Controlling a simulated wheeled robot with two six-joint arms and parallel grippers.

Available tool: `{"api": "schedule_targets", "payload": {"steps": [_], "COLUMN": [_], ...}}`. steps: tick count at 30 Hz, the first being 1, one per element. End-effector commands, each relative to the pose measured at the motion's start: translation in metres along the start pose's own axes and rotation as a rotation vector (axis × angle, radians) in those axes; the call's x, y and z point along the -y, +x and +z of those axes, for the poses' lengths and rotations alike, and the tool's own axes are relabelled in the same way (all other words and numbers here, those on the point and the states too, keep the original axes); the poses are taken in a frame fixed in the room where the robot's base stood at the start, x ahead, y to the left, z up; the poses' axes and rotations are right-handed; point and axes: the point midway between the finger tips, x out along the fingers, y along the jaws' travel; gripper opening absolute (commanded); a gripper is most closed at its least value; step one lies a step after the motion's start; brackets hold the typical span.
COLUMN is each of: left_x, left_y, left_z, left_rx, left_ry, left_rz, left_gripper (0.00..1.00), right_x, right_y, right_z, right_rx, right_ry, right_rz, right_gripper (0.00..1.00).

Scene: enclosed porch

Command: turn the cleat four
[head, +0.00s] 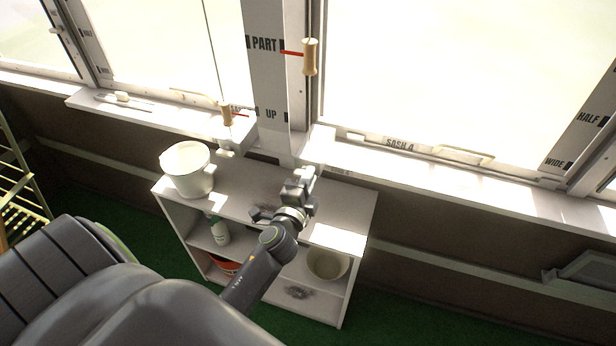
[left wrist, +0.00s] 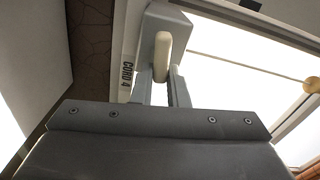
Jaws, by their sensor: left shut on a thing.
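The cleat four (left wrist: 162,56) is a cream, rounded bar on a grey block in the left wrist view, beside a label reading CORD 4. My left gripper (left wrist: 160,80) has its two fingers on either side of the cleat and is shut on it. In the head view my left gripper (head: 300,181) is at the sill below the middle window post, and it hides the cleat there. The wooden cord pull (head: 310,57) hangs by a red mark on the post, and a wooden knob (left wrist: 312,85) shows in the left wrist view. My right gripper is not in view.
A white shelf unit (head: 362,212) stands under my left arm, with a white pot (head: 187,168) on top and a bottle (head: 219,231) and bowl (head: 328,264) inside. Another wooden pull (head: 226,114) hangs at the left window. Windows and sills are behind.

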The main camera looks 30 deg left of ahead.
Motion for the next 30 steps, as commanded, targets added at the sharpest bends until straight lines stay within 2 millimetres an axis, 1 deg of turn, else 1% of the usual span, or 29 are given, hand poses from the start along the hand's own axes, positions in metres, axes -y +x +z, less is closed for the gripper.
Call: {"api": "schedule_targets", "payload": {"steps": [4,9,26,27,30], "left_x": [-0.0025,-0.0038,-0.0048,-0.0048,-0.0047], "left_y": [-0.0003,-0.0004,-0.0005,-0.0005,-0.0005], "left_z": [0.0002,0.0003,0.0006,0.0006,0.0006], "left_rx": [0.0,0.0,0.0,0.0,0.0], "left_ry": [0.076,0.131,0.164,0.164,0.164], "left_rz": [0.002,0.003,0.003,0.003,0.003], "left_gripper": [0.0,0.0,0.0,0.15,0.28], "right_x": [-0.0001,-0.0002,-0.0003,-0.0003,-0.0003], "right_y": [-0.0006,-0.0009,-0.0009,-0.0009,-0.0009], "right_z": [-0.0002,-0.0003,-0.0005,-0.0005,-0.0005], "right_rx": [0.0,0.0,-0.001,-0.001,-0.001], "right_ry": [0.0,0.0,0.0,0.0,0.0], "right_rz": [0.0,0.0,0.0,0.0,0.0], "right_gripper": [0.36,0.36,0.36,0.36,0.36]}}
